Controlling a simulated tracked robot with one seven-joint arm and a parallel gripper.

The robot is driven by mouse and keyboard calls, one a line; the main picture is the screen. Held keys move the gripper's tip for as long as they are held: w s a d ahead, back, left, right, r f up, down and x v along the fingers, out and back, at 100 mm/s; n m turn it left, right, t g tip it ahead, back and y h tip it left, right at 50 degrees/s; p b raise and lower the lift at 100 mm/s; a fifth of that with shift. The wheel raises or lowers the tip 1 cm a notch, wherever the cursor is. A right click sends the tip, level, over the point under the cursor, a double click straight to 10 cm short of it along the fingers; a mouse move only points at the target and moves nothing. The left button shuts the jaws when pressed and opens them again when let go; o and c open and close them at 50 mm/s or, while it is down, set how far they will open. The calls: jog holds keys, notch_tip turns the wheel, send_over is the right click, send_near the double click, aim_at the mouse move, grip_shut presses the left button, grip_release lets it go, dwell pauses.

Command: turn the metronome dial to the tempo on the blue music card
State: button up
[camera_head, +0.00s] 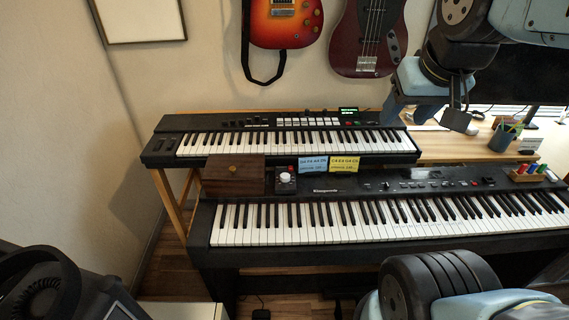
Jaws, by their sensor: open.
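The metronome is a small dark box with a round whitish dial (286,178), standing on top of the lower keyboard, left of its middle. The dial's setting is too small to read. The blue music card (313,165) stands just right of the dial. It bears a line of notes and a smaller line below, whose tempo I cannot read surely. My gripper (428,114) hangs at the upper right, open and with nothing seen between its fingers. It is well apart from the dial, up and to the right of it.
A yellow card (344,165) stands right beside the blue one. A brown wooden box (234,175) is close left of the dial. The upper keyboard (290,145) rises behind. A pen cup (502,138) and a tray of coloured markers (535,174) are at right. Guitars hang on the wall.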

jog(key=shift+o, duration=0.2)
jog(key=w+a+f+n+g, duration=0.1)
jog(key=w+a+f+n, duration=0.1)
jog(key=w, duration=0.6)
jog(key=shift+a+n+h, duration=0.3)
jog(key=shift+a+n, duration=0.2)
jog(key=shift+a, duration=0.15)
jog(key=n+g, duration=0.5)
jog(key=n, duration=0.4)
send_over(285, 175)
notch_tip(285, 175, down, 20)
notch_tip(285, 175, down, 13)
jog(key=shift+s+r, duration=0.1)
jog(key=c, duration=1)
jog(key=shift+d, duration=0.1)
